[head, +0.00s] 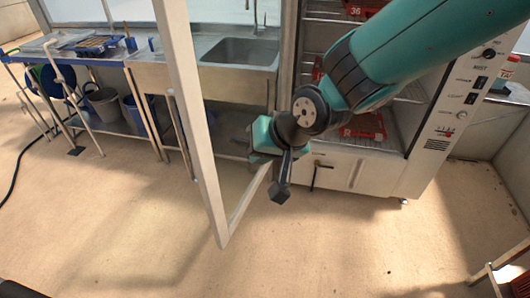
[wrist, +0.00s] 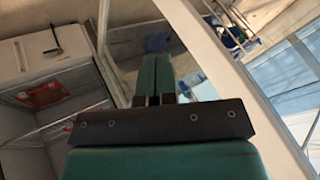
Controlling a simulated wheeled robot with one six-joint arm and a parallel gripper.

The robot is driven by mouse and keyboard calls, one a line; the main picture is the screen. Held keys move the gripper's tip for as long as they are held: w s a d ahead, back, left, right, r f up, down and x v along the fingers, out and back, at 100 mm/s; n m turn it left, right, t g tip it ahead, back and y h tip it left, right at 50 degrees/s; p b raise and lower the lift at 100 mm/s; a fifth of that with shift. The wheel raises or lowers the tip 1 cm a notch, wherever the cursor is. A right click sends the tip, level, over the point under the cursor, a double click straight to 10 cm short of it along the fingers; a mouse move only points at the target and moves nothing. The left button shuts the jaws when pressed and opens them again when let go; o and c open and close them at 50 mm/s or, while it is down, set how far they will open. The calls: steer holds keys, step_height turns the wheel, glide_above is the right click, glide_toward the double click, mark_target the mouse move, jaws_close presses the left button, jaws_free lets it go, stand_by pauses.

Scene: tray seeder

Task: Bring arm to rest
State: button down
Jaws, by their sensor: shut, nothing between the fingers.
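My arm reaches in from the upper right of the head view. My gripper (head: 281,193) points down, shut and empty, in front of the tall cabinet. In the wrist view the two fingers of my gripper (wrist: 157,45) stand close together with nothing between them. The cabinet's framed door (head: 190,100) stands open just left of my gripper. Its pale frame (wrist: 215,50) also passes close beside the fingers in the wrist view. I cannot tell whether the arm touches the door.
The cabinet (head: 365,170) holds red trays (head: 368,127) on racks. A control panel (head: 470,95) is on its right side. A steel sink (head: 240,52) and a table with a blue tray (head: 92,45) stand at the back left. Buckets (head: 104,106) sit below. The floor in front is clear.

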steer(key=s+d+r+n+g, duration=0.1)
steer(key=s+d+r, duration=0.2)
steer(key=s+d, duration=0.3)
steer(key=s+d+r+n+g+h, duration=0.1)
steer(key=s+d+r, duration=0.2)
steer(key=s+d, duration=0.3)
steer(key=s+d+r+n+g+h, duration=0.1)
steer(key=s+d+r+n, duration=0.1)
steer(key=s+d+r, duration=0.2)
steer(key=s+d, duration=0.2)
steer(key=d, duration=0.1)
steer(key=shift+d+g, duration=0.2)
steer(key=shift+g, duration=0.2)
